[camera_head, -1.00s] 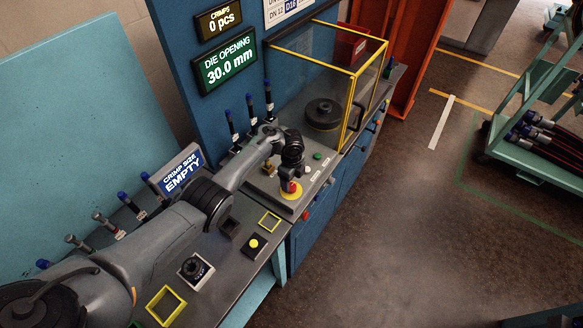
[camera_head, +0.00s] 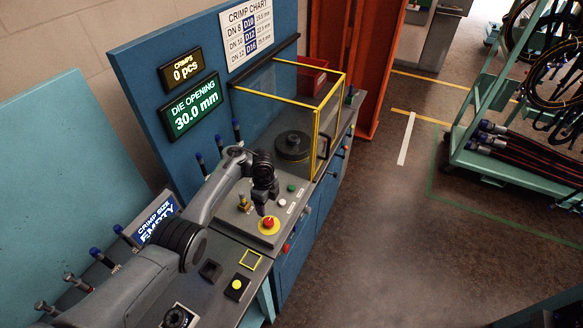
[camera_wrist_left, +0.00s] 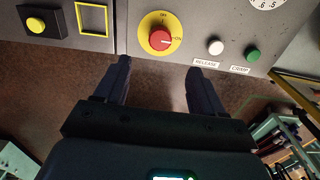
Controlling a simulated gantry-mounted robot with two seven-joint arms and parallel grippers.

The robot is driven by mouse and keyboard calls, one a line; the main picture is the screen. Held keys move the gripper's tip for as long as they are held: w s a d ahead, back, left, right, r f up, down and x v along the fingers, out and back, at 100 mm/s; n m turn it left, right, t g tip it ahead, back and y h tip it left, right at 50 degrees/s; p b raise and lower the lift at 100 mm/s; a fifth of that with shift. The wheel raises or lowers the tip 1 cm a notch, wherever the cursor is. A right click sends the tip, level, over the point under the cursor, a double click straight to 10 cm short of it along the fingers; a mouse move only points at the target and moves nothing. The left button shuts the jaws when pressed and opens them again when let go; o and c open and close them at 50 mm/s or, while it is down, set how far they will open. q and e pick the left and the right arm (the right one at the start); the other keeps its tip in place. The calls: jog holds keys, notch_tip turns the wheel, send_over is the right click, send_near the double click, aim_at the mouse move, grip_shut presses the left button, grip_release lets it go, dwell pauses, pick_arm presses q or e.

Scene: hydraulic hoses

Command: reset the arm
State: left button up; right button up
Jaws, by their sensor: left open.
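My left arm comes in from the lower left in the head view and reaches over the crimping bench. My left gripper (camera_wrist_left: 158,85) is open and empty in the left wrist view, its two dark fingers apart. Just beyond the fingertips is a red knob on a yellow round plate (camera_wrist_left: 160,38); it also shows in the head view at the panel's front (camera_head: 268,225). A white release button (camera_wrist_left: 216,47) and a green crimp button (camera_wrist_left: 252,54) sit to its right. In the head view the gripper hangs near the knob, its fingers hard to make out. My right gripper is not in view.
A yellow-framed guard (camera_head: 318,115) encloses a dark round die head (camera_head: 293,146). Signs read "0 pcs", "30.0 mm" (camera_head: 193,106) and "EMPTY" (camera_head: 158,222). Blue-capped upright tools line the bench's back. A hose cart (camera_head: 490,160) stands right; the floor between is clear.

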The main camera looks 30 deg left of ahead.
pick_arm(q)
jog(key=s+d+f+n+t+y+p, duration=0.25)
jog(key=s+d+n+p, duration=0.4)
jog(key=s, duration=0.65)
jog(key=s+d+r+n+h+p, duration=0.1)
jog(key=s+d+r+n, duration=0.2)
jog(key=s+r, duration=0.2)
jog(key=s+d+r+n, duration=0.2)
jog(key=s+d+r, duration=0.2)
jog(key=s, duration=0.4)
jog(key=s+d+r+n+t+h+p, duration=0.1)
jog(key=s+d+r+n, duration=0.2)
jog(key=s+r, duration=0.3)
jog(key=shift+s+d+n+h+p, duration=0.15)
jog(key=shift+s+n+h+p, duration=0.2)
jog(key=shift+s, duration=0.45)
jog(key=shift+c, duration=0.4)
